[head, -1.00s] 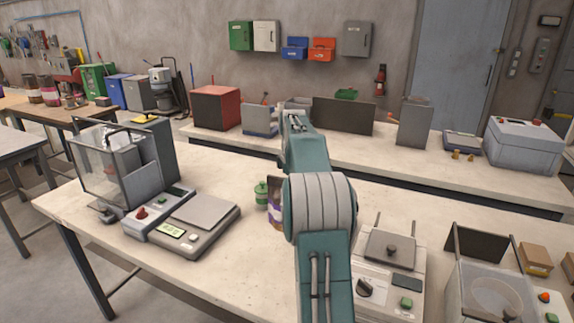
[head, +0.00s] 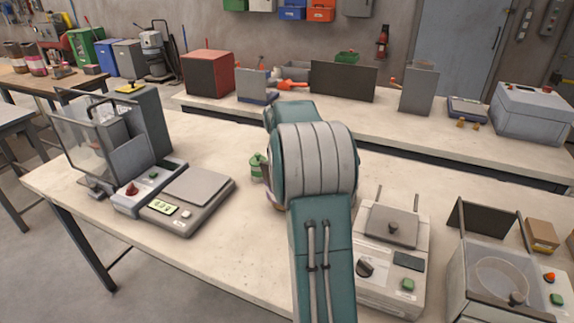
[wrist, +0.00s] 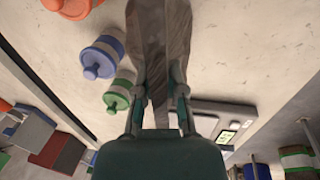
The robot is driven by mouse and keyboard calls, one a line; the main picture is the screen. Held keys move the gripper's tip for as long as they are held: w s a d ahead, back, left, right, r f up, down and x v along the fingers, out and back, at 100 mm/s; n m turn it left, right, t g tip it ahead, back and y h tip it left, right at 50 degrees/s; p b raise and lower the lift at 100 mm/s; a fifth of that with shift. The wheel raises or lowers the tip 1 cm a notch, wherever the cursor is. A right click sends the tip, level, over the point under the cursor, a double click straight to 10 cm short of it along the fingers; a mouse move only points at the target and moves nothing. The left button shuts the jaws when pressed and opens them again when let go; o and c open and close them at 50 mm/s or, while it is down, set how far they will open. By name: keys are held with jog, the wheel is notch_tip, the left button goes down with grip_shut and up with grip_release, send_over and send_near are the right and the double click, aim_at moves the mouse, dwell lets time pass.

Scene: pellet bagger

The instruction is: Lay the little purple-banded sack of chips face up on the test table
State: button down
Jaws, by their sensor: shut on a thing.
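In the wrist view my gripper (wrist: 159,92) is shut on a brown sack (wrist: 178,42), which reaches past the fingertips and is seen nearly edge-on with a pale strip down its middle. Its face and purple band are not visible from here. In the head view my arm hides the gripper and nearly all of the sack. They are over the near pale-topped table (head: 225,245), right of the scale (head: 190,197). I cannot tell how far the sack is above the tabletop, nor which surface is the test table.
A green-lidded jar (head: 257,168) stands just left of my arm, and a blue jar (wrist: 101,57) and an orange one (wrist: 72,6) stand near it. A sealer-like machine (head: 393,250) is at right. Clear tabletop lies between the scale and my arm.

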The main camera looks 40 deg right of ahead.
jog(key=shift+s+a+f+t+h, duration=0.65)
jog(key=shift+a+f+h, duration=0.45)
jog(key=shift+a+h, duration=0.65)
jog(key=shift+s+a+f+t+h, duration=0.7)
jog(key=shift+a+f+h, duration=0.5)
jog(key=shift+a, duration=1.05)
jog(key=shift+s+a+f+t+h, duration=0.45)
jog(key=shift+s+a+f+h, duration=0.45)
jog(key=shift+a+h, duration=0.9)
jog(key=a+f, duration=0.1)
jog(key=f+t+h, duration=0.1)
jog(key=a+f+h, duration=0.1)
jog(key=shift+s+a+f, duration=0.25)
jog(key=shift+s+a, duration=0.05)
jog(key=shift+s, duration=0.05)
jog(key=shift+s+a+f+t+h, duration=0.1)
jog(key=shift+a+f+t+h, duration=0.1)
jog(key=shift+f+t+h, duration=0.3)
jog(key=shift+s+a+f+t+h, duration=0.1)
jog(key=shift+a+f+t+h, duration=0.1)
jog(key=shift+f+h, duration=0.5)
jog(key=c, duration=0.6)
grip_release()
jog(key=shift+c, duration=0.2)
